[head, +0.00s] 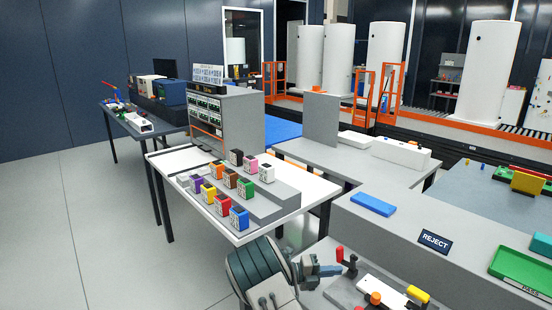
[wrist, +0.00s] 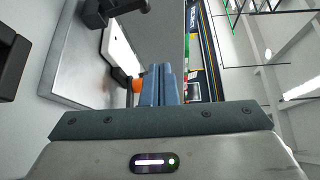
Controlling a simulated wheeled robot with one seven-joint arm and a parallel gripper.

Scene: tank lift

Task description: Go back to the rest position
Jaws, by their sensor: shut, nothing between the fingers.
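My gripper (head: 332,270) is at the lower middle of the head view, over the left part of the front bench. Its two blue-grey fingers are closed together and hold nothing. In the wrist view the fingers (wrist: 162,82) point away, side by side with no gap. A grey fixture plate (head: 343,294) with a white bar (head: 378,290) lies by the fingers. It carries a red-tipped clamp handle (head: 340,254), an orange knob (head: 375,298) and a yellow handle (head: 418,295). I cannot tell whether the fingers touch the red-tipped handle.
A grey REJECT counter (head: 395,226) with a blue block (head: 373,204) is to the right, and a green tray (head: 522,268) is at far right. The floor (head: 90,230) at left is clear.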

